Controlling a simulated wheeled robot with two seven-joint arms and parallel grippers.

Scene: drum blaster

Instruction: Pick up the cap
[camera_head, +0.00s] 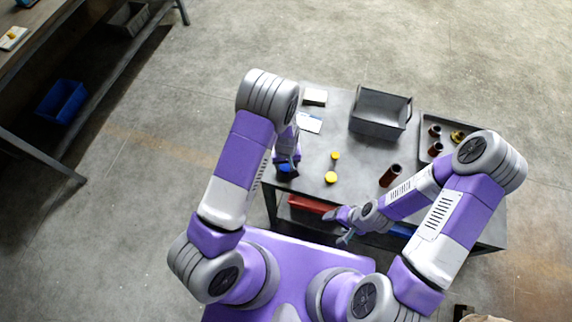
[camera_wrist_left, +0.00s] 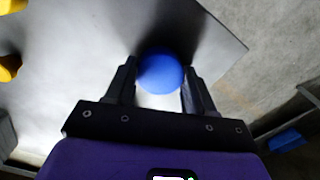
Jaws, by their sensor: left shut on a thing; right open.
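A round blue cap (camera_wrist_left: 160,72) sits between the fingers of my left gripper (camera_wrist_left: 160,88) in the left wrist view. In the head view the blue cap (camera_head: 286,168) shows at the left edge of the table, and my left gripper (camera_head: 288,172) is shut on it. Its underside is hidden, so I cannot tell whether it touches the tabletop. Two yellow caps, a small one (camera_head: 336,155) and a larger one (camera_head: 330,177), lie on the table to its right. My right gripper (camera_head: 346,228) is open and empty near the table's front edge.
The grey table (camera_head: 350,145) holds an open grey bin (camera_head: 380,112), a white sheet (camera_head: 309,123) and a small box (camera_head: 315,97). A dark red cylinder (camera_head: 390,176) lies at the right. A tray (camera_head: 462,124) holds more cylinders. A red bin (camera_head: 310,204) is below the tabletop.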

